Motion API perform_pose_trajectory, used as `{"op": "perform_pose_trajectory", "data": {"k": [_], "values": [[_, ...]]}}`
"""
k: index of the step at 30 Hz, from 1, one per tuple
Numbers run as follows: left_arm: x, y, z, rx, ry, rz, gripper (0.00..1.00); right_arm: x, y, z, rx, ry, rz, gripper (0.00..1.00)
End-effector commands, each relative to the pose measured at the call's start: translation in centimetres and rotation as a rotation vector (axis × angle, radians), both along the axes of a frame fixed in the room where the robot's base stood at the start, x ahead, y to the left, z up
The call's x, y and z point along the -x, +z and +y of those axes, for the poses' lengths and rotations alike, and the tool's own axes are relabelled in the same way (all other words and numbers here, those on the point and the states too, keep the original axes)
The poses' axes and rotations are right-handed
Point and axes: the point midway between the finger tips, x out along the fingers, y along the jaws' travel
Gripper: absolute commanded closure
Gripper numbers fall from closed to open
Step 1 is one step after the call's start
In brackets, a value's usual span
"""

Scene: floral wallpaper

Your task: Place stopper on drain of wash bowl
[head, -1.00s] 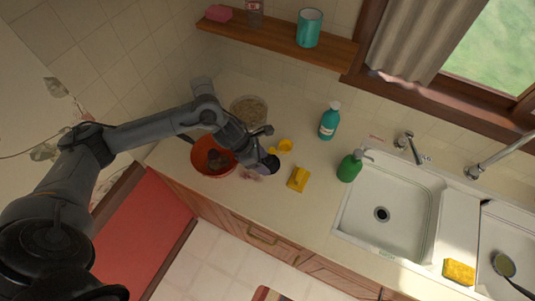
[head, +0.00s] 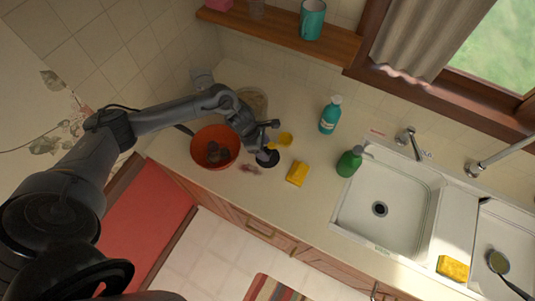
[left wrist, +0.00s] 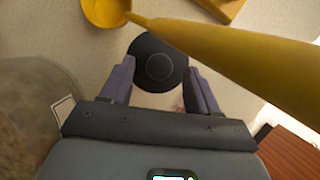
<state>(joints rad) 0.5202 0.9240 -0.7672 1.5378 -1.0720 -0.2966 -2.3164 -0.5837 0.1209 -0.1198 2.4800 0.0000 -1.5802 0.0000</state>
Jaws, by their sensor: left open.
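A round black stopper (head: 267,158) lies on the counter beside the orange bowl. It also shows in the left wrist view (left wrist: 158,62) as a black disc with a ring at its middle. My left gripper (head: 262,147) is open, just above or at the stopper. In the left wrist view its fingers (left wrist: 159,76) stand either side of the disc's near part; whether they touch it I cannot tell. The white wash bowl (head: 350,222) is the sink to the right, with its dark round drain (head: 379,209) uncovered. My right gripper is not in view.
A yellow scoop (head: 286,139) lies close by, and its handle (left wrist: 240,55) crosses the left wrist view. The orange bowl (head: 229,137) is at left.

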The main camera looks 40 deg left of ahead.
Motion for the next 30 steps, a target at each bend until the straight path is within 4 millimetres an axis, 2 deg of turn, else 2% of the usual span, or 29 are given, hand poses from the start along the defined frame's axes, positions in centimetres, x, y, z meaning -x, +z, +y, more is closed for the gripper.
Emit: {"op": "perform_pose_trajectory", "data": {"k": [6, 16, 27, 28, 30], "values": [[-0.6, -2.2, -0.8, 0.001, 0.001, 0.001, 0.39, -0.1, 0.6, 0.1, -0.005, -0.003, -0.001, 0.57], [-0.7, -2.7, -0.9, -0.001, 0.000, -0.001, 0.39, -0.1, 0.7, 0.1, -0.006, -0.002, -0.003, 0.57], [-0.7, -2.6, -0.9, -0.001, 0.000, -0.001, 0.96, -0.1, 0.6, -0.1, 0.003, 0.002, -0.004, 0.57], [-0.7, -2.6, -0.9, -0.001, 0.000, -0.001, 1.00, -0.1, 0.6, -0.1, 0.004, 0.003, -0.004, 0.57], [-0.8, -2.6, -0.9, -0.001, 0.000, -0.001, 1.00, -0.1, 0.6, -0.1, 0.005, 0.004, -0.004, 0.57]]}}
